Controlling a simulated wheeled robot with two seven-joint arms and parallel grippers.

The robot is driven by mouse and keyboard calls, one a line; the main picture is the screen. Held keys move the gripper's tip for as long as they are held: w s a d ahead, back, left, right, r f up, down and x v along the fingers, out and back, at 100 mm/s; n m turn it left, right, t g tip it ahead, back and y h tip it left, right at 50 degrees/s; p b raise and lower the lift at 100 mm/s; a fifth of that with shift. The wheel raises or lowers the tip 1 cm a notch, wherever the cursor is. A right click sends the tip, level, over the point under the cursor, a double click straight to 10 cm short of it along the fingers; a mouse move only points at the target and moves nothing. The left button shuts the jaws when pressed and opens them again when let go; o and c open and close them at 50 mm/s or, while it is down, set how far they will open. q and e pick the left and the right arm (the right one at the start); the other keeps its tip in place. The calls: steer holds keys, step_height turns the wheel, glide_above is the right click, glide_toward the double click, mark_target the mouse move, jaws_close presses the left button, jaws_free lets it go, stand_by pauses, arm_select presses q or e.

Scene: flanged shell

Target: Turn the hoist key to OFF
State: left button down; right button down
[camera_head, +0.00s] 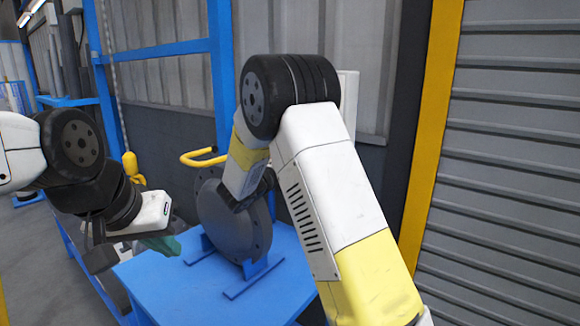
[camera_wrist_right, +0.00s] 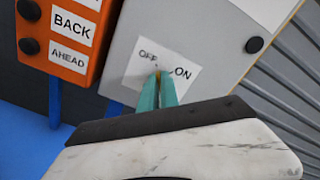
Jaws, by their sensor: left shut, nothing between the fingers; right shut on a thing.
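In the right wrist view my right gripper (camera_wrist_right: 159,84) has its teal fingers shut on the hoist key (camera_wrist_right: 158,73), of which only a tiny brownish sliver shows between the tips. The key is at a white label (camera_wrist_right: 146,62) reading OFF at left and ON at right, on a grey box (camera_wrist_right: 205,35). Which way the key points is hidden. In the head view a pale edge of the box (camera_head: 349,95) shows behind my right arm, which hides the right gripper. My left gripper (camera_head: 162,244) is shut and empty, low at the left of the blue table.
An orange control box (camera_wrist_right: 62,40) with BACK and AHEAD labels and dark buttons is left of the grey box. A dark round flanged shell (camera_head: 222,215) stands on the blue table (camera_head: 270,300). A yellow handle (camera_head: 200,157) is behind it. A ribbed shutter (camera_head: 510,160) is at right.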

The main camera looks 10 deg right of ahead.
steer(key=shift+n, duration=0.6)
steer(key=c, duration=1.6)
jaws_free()
steer(key=s+a+r, duration=0.1)
steer(key=s+r, duration=0.1)
steer(key=s, duration=0.6)
steer(key=s+a+r, duration=0.2)
steer(key=s+r, duration=0.1)
steer(key=s, duration=0.4)
steer(key=shift+s, duration=0.4)
